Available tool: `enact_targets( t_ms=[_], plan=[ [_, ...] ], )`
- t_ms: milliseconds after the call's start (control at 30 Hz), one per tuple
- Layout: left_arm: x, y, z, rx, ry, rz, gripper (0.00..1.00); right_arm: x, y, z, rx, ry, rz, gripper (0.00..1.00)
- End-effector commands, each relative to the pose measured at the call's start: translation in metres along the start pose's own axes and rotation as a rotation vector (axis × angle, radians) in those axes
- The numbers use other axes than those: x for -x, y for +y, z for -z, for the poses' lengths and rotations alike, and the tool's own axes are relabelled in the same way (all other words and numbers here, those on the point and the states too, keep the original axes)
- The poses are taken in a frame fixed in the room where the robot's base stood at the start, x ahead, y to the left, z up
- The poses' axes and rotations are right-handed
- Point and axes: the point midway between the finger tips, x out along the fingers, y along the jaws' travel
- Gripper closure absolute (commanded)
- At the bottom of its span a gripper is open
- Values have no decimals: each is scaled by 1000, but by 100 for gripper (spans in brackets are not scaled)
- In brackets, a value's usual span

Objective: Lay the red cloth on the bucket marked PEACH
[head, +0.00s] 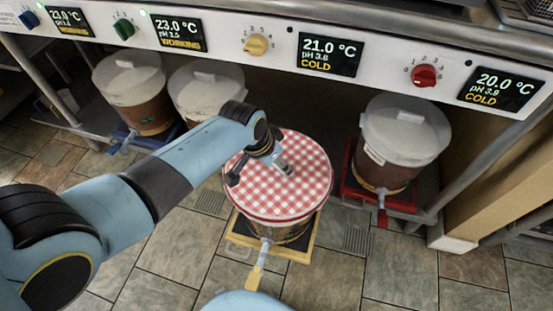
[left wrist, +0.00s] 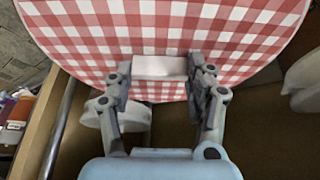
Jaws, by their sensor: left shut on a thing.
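The red-and-white checked round cloth (head: 305,180) covers the top of the bucket (head: 283,232) on a yellow-edged stand in the middle of the head view. Its edge overhangs the bucket; I cannot tell whether it rests on it or is just above. My left gripper (head: 284,167) is over the cloth. In the left wrist view its fingers close on a white tab (left wrist: 160,66) on the cloth (left wrist: 230,30). No PEACH marking can be read, and the front of the covered bucket is mostly hidden. My right gripper does not show.
Another lidded bucket (head: 400,135) stands on a red tray at the right. Two more, (head: 133,88) and (head: 203,88), stand at the back left. A control panel (head: 280,45) with knobs and displays runs above them. The tiled floor in front is clear.

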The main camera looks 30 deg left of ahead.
Motion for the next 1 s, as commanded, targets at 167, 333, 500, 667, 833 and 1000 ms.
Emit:
enact_targets(
  t_ms=[167,333,500,667,833,1000],
  plan=[
    [0,0,0,0,0,0,78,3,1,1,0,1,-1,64],
    [-1,0,0,0,0,0,78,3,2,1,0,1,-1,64],
    [-1,0,0,0,0,0,42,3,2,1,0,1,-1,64],
    [-1,0,0,0,0,0,21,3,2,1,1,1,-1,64],
    [-1,0,0,0,0,0,18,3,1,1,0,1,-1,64],
    [-1,0,0,0,0,0,3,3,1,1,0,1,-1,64]
  ],
)
